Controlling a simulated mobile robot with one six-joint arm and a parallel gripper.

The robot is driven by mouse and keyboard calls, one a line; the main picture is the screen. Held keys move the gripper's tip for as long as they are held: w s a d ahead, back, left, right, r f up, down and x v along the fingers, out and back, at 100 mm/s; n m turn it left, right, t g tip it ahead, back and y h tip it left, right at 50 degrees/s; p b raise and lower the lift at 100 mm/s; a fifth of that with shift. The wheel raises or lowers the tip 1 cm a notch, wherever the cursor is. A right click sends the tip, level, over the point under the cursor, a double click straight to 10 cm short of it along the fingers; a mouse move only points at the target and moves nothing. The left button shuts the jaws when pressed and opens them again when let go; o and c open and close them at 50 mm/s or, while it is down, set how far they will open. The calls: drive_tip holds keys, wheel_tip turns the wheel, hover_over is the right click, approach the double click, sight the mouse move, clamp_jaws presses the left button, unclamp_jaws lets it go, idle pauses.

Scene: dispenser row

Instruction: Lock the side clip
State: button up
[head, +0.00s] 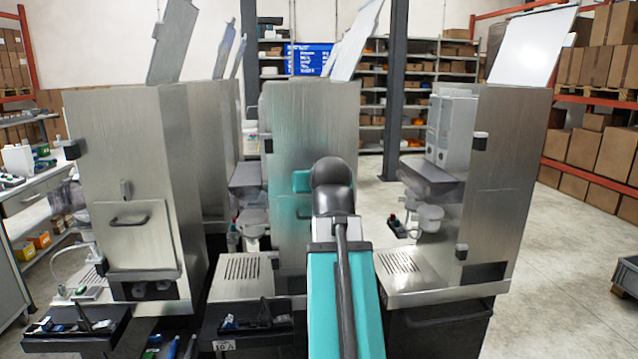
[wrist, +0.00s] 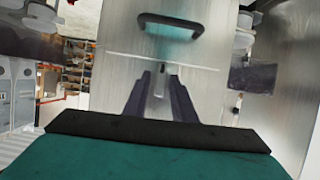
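In the wrist view, the two dark fingers of my gripper (wrist: 160,92) stand apart in front of a steel dispenser door (wrist: 200,75). A small grey clip (wrist: 160,83) shows between the fingers, with a gap on each side; I cannot tell how deep it sits between them or whether it is locked. In the head view, my arm hides the gripper and much of the middle dispenser (head: 292,120). Small dark clips show on the edges of the left dispenser (head: 72,150), the middle one (head: 267,143) and the right one (head: 480,141). I cannot tell which is the task's side clip.
A dark handle (wrist: 170,25) stands out from the door near my gripper. Open lids (head: 535,45) rise above the dispensers. Trays (head: 70,325) jut out in front at the left. Clear floor (head: 555,270) lies at the right, before racks of boxes (head: 600,155).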

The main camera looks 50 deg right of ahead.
drive_tip(key=shift+o, duration=0.4)
drive_tip(key=shift+r, duration=0.15)
drive_tip(key=b+v, duration=0.2)
drive_tip(key=v, duration=0.5)
drive_tip(key=shift+s+a, duration=0.15)
drive_tip(key=shift+a, duration=0.05)
idle(0.6)
